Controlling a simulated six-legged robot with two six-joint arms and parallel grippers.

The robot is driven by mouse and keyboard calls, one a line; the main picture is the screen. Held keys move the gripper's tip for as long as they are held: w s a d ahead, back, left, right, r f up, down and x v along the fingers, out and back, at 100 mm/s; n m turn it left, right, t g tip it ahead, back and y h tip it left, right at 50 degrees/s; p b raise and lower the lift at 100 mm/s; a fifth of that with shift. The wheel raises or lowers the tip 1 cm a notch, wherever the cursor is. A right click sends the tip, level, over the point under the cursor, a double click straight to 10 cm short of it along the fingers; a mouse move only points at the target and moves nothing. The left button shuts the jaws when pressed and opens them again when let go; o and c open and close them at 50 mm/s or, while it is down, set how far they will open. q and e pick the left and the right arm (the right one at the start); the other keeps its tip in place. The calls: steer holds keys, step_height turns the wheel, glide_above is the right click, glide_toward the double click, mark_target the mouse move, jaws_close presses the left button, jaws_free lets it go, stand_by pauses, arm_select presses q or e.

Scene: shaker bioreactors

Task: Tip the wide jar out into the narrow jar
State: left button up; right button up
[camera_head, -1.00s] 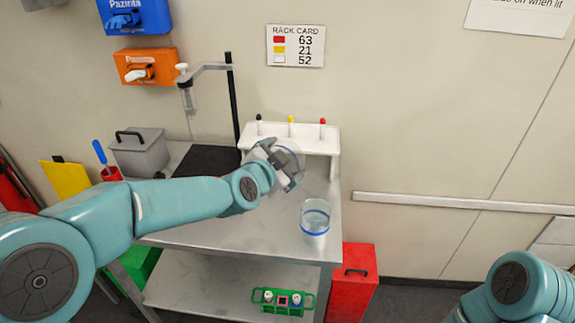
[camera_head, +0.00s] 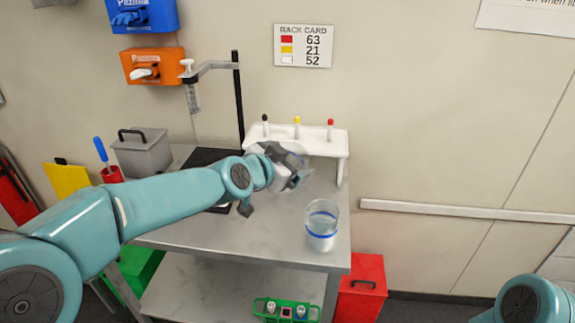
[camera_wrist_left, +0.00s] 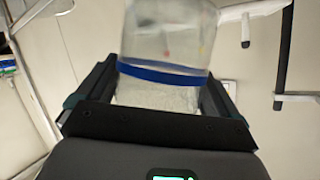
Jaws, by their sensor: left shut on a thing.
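One clear jar with a blue band (camera_wrist_left: 165,75), which I take to be the wide jar, is between the fingers of my left gripper (camera_wrist_left: 150,105). In the head view my left gripper (camera_head: 290,175) is shut on it above the table, in front of the white rack, and hides most of it. Its contents are hard to make out. The other clear jar, the narrow one (camera_head: 322,228), stands upright on the table to the right of and below my gripper, apart from it. It has a blue band and an open top. My right gripper is out of view.
The steel table (camera_head: 275,235) has free room around the standing jar, near its right edge. Behind are a white rack (camera_head: 335,140) with coloured-top items and a black stand (camera_head: 238,100). A grey box (camera_head: 142,155) is at the left, a red box (camera_head: 362,290) beside the table.

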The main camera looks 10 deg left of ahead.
arm_select(q)
steer(key=shift+f+n+b, duration=0.4)
steer(key=shift+f+b, duration=0.05)
steer(key=shift+b, duration=0.7)
steer(key=shift+g+h+b, duration=0.3)
steer(key=shift+h+b, duration=0.1)
steer(key=shift+b, duration=0.05)
steer(key=shift+d+f+n+b, duration=0.15)
steer(key=shift+f+n+b, duration=0.35)
steer(key=shift+b, duration=0.75)
steer(key=shift+s+r+n+h+b, duration=0.1)
steer(key=shift+r+n+h+b, duration=0.05)
steer(key=shift+n+h+b, duration=0.3)
